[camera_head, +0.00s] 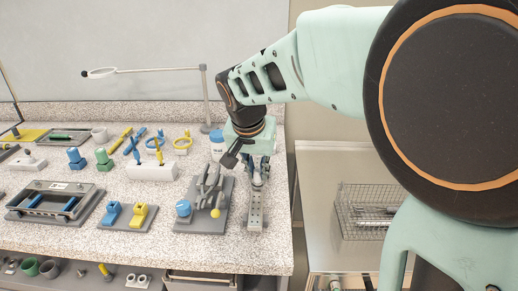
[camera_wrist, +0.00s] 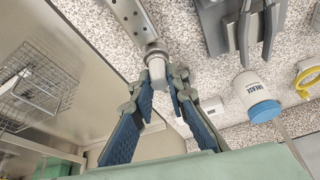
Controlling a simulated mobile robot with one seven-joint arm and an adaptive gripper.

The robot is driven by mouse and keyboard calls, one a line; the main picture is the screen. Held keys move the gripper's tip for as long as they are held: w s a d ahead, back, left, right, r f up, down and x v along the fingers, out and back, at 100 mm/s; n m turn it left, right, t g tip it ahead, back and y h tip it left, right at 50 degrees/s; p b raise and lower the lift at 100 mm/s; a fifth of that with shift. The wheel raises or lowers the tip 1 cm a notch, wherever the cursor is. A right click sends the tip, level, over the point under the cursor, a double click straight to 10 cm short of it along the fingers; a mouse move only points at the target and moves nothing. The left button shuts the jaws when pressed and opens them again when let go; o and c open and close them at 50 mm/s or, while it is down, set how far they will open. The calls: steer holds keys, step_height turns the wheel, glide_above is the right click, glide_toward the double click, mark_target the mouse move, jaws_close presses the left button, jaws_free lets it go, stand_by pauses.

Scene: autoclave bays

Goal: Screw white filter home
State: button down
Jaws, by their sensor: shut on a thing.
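The white filter (camera_wrist: 157,70) is a short pale cylinder at the end of a grey metal fitting in the wrist view. Its axis lines up with the fitting. My gripper (camera_wrist: 163,88) has its blue-padded fingertips on either side of the filter and is shut on it. A grey perforated metal block (camera_wrist: 128,14) carries the fitting; it also shows in the head view (camera_head: 255,214), near the bench's right edge. In the head view my gripper (camera_head: 258,178) is above the block's far end, and its fingers mostly hide the filter. I cannot tell how deep the thread sits.
A grey stand (camera_head: 207,205) with upright prongs and a blue knob is close to the left of the block. A white grease jar (camera_wrist: 249,88) with a blue lid stands behind. A wire basket (camera_head: 365,208) is on a lower surface right of the bench.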

steer(key=shift+d+m+h+b, duration=0.1)
steer(key=shift+m+h+b, duration=0.4)
steer(key=shift+m, duration=1.2)
steer(key=c, duration=2.1)
jaws_free()
